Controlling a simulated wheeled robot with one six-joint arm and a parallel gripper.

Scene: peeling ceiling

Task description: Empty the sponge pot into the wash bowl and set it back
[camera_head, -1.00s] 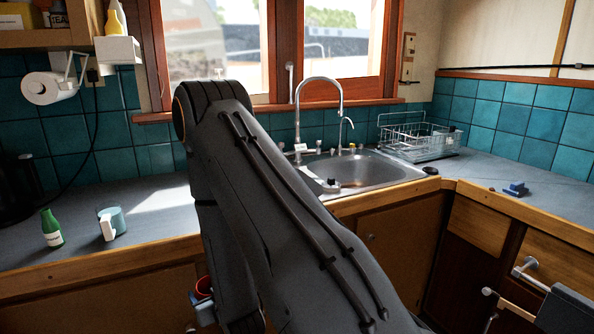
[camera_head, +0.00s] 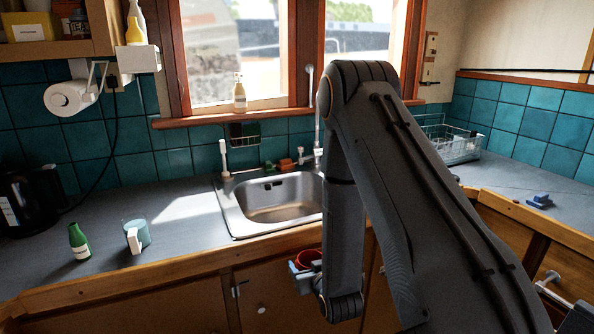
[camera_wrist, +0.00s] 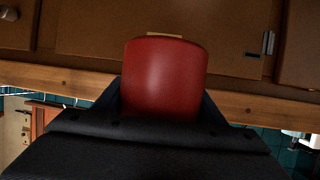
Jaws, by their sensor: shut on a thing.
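My gripper (camera_head: 305,279) is shut on a small red pot (camera_head: 309,259). It holds the pot in front of the lower cabinets, below the counter's front edge. The pot looks roughly upright in the head view, and its inside is dark. In the wrist view the red pot (camera_wrist: 165,80) fills the space between the dark fingers, with a thin yellowish strip at its upper edge that I cannot identify. The steel sink basin (camera_head: 270,204) is behind and above the pot, its right part hidden by my arm. I see no separate wash bowl.
A black kettle (camera_head: 20,205) is at the far left. A wire dish rack (camera_head: 455,145) and a blue item (camera_head: 539,200) are on the right. The counter left of the sink has free room.

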